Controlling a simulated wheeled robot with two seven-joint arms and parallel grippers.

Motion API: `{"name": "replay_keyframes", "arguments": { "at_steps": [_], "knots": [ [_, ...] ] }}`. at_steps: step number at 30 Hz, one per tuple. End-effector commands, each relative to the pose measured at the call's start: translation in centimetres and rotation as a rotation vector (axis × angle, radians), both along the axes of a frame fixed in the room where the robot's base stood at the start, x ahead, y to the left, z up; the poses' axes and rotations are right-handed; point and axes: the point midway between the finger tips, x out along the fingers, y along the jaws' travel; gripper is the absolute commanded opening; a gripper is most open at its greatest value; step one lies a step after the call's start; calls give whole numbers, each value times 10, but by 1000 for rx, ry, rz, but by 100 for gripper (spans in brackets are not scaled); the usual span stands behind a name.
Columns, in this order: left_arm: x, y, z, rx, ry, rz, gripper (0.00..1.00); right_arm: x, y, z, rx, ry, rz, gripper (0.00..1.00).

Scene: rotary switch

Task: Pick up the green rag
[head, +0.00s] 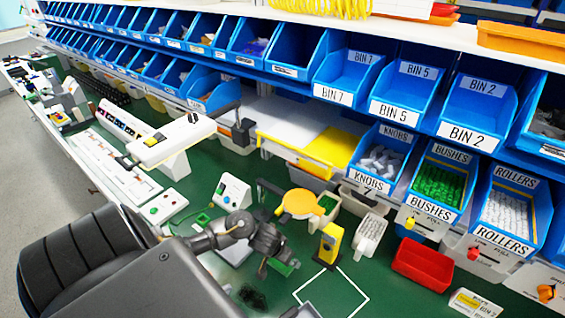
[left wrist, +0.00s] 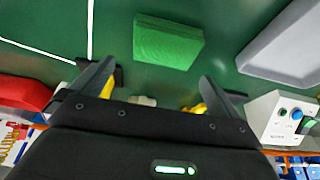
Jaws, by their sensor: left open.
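The green rag (left wrist: 168,42) looks like a flat green block on the darker green bench top in the left wrist view, just beyond my fingertips and between their lines. In the head view only part of the rag (head: 287,266) shows beside my gripper. My left gripper (left wrist: 160,80) is open, with nothing between its fingers; its fingers are apart from the rag in the left wrist view. In the head view my left gripper (head: 268,250) points down over the bench, and its own links partly hide the rag. My right gripper is not in view.
A yellow-and-black post (head: 329,245) stands close right of my gripper. A white box with buttons (head: 232,190) stands behind it. A red bin (head: 422,264) sits to the right, with blue bins behind. A white outlined square (head: 330,296) on the bench is empty.

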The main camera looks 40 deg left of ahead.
Motion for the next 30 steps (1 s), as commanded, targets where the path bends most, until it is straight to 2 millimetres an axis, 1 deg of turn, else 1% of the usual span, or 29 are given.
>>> {"name": "replay_keyframes", "arguments": {
  "at_steps": [1,3,9,12,15,22,23,30],
  "knots": [
    [0,0,0,0,0,0,100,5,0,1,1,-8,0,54],
    [0,1,-4,0,1,1,100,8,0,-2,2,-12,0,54],
    [7,5,-34,1,1,3,100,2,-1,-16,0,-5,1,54],
    [12,5,-44,1,1,3,100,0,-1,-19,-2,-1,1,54],
    [15,5,-49,1,0,2,100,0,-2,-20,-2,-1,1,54],
    [15,6,-49,1,0,3,100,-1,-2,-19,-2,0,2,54],
    [15,6,-49,1,0,3,97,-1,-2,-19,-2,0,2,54],
    [15,5,-49,1,0,2,66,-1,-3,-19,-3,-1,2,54]
  ]
}}
